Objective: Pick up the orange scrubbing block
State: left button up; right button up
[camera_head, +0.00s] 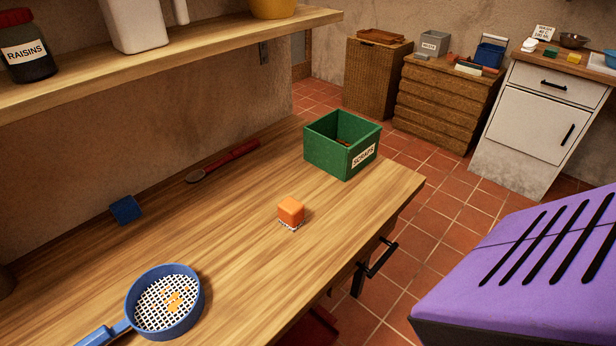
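The orange scrubbing block (290,211) sits on the wooden counter (240,240), right of the middle of its top and near the front edge. It is a small cube with a pale bristly layer showing under it. Nothing touches or covers it. Neither of my grippers shows in this view.
A green box labelled scraps (330,158) stands behind the block at the counter's far end. A blue-rimmed sieve (198,304) lies front left, a blue block (126,209) and a red-handled spoon (232,158) near the wall. A shelf (180,58) overhangs the back. The counter around the block is clear.

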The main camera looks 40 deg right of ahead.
aim_at(291, 212)
jog(key=z, duration=1.05)
jog(key=i+l+u, duration=0.1)
jog(key=l+u, duration=0.3)
